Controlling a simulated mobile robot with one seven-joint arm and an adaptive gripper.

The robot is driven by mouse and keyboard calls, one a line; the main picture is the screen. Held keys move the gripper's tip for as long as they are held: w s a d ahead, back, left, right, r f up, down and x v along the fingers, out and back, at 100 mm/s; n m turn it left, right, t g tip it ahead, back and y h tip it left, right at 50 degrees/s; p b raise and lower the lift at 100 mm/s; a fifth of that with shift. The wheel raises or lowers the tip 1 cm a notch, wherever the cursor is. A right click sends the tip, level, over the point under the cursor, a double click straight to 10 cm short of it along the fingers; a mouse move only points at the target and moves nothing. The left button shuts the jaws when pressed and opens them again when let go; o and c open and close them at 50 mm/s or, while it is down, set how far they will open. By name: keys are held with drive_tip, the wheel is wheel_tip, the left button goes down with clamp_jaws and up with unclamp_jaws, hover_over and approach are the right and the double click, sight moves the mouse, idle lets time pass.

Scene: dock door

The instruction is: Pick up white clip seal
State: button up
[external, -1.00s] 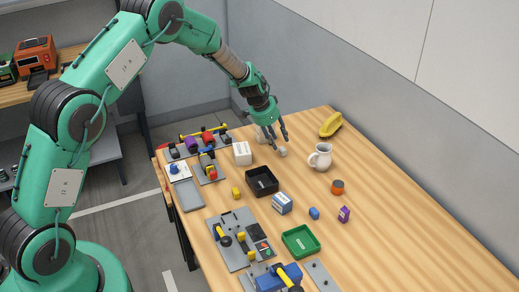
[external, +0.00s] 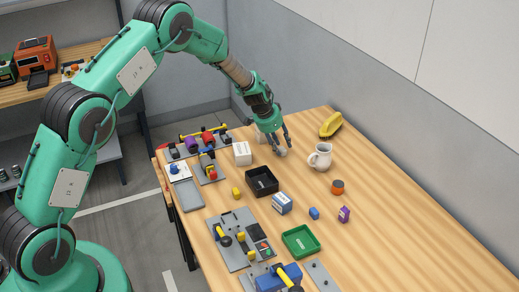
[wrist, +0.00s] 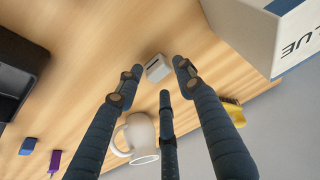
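The small pale grey-white block with a dark slot, which looks like the white clip seal (wrist: 158,68), lies on the wooden table. It also shows under my fingers in the external view (external: 281,153), partly hidden. My gripper (wrist: 159,78) has three dark fingers spread open. In the wrist view, two fingertips are on either side of the block and the third is on the jug side. The fingers look close to the block, but I cannot tell whether any touches it. Nothing is held.
A white box with blue lettering (wrist: 245,30) stands close beside the fingers. A white jug (external: 320,157) stands to the right of my gripper, and a yellow brush (external: 330,125) lies behind it. A black tray (external: 262,181) and a white cube (external: 242,153) are nearby.

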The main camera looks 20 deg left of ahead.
drive_tip(key=shift+w+d+f, duration=0.2)
drive_tip(key=shift+f, duration=0.45)
drive_tip(key=c, duration=0.6)
